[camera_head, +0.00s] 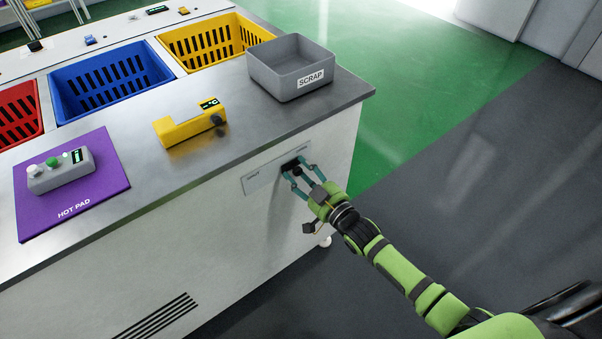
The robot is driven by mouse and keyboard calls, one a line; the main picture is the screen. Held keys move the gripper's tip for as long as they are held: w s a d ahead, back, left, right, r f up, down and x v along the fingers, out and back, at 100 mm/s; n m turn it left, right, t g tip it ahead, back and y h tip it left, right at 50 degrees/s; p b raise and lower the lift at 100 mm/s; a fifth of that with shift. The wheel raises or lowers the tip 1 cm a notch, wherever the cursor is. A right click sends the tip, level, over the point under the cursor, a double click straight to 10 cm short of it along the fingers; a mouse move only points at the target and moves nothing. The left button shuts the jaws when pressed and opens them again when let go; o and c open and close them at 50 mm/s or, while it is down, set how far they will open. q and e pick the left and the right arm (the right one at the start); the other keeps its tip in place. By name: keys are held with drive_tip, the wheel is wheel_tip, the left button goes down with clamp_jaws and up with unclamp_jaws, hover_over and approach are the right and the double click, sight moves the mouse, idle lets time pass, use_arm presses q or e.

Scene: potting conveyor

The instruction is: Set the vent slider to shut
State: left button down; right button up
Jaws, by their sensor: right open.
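The vent slider is a pale plate (262,178) on the white front panel of the counter, just below the metal top. Its black knob (290,164) is at the right end of the plate. Small labels stand at both ends, too small to read surely. My right gripper (293,170) is open, with its teal fingers at the knob, one on each side of it. I cannot tell whether they touch it. My left gripper is not in view.
On the counter stand a grey SCRAP bin (275,76), a yellow device (185,127) and a purple hot pad (110,185) with a grey button box (60,171). Red, blue (80,112) and yellow crates sit behind. Slots (157,316) mark the lower panel. Open floor lies right.

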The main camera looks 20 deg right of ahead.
clamp_jaws()
drive_tip(key=a, duration=0.2)
drive_tip(key=s+a+p, duration=0.1)
drive_tip(key=a, duration=0.1)
drive_tip(key=s+a+p, duration=0.1)
drive_tip(key=a, duration=0.1)
drive_tip(key=shift+a+r, duration=0.1)
drive_tip(key=shift+r, duration=0.1)
drive_tip(key=shift+s+a, duration=0.2)
drive_tip(key=shift+a, duration=0.2)
unclamp_jaws()
drive_tip(key=shift+a+f, duration=0.1)
